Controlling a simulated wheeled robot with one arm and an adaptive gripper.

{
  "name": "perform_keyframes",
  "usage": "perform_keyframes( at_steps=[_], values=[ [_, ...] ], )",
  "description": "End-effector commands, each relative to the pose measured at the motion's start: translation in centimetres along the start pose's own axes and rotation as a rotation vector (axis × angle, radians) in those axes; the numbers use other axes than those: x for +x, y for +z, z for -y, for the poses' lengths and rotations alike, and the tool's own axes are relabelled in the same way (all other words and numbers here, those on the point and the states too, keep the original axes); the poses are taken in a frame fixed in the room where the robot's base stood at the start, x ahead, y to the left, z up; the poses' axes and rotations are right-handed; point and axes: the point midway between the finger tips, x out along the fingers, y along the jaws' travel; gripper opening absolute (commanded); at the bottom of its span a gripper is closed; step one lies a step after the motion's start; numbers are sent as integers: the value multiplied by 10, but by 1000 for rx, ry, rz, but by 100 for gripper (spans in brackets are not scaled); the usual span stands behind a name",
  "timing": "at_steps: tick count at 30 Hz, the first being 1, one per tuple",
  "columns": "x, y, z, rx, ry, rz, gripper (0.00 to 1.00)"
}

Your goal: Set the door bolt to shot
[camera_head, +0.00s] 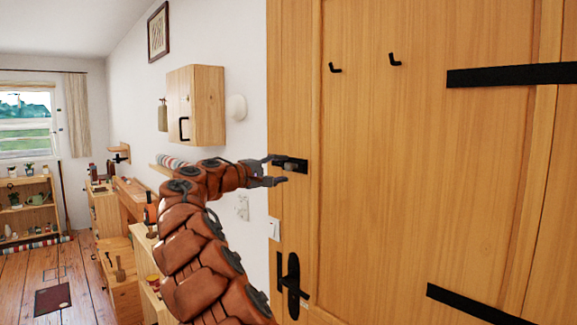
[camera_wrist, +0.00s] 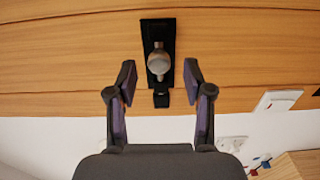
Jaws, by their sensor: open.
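The door bolt is a black plate (camera_head: 301,165) near the left edge of the wooden door, above the door handle. In the wrist view its black plate (camera_wrist: 158,30) carries a round grey metal knob (camera_wrist: 159,63). A small black piece (camera_wrist: 161,99) sits at the plate's lower end, by the door edge. My gripper (camera_head: 281,170) is at the bolt, partly covering it in the head view. In the wrist view my gripper (camera_wrist: 159,82) is open, with a finger on each side of the knob's line and gaps on both sides. I cannot tell the depth between fingertips and knob.
The wooden door (camera_head: 420,180) fills the right side, with two black hooks and black strap hinges. A black door handle (camera_head: 291,285) is below the bolt. A white switch (camera_head: 273,229) is on the wall. A wall cabinet (camera_head: 196,105) hangs left, above my arm.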

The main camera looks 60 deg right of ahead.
Motion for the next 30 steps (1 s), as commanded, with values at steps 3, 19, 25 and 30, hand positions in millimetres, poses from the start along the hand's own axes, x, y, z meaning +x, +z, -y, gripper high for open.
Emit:
perform_keyframes(
  at_steps=[3,19,25,30],
  values=[
    [17,0,-2,0,0,-1,51],
    [36,0,-1,1,2,-3,51],
    [36,0,-1,0,1,-2,31],
    [36,0,-1,0,1,-2,14]
  ],
)
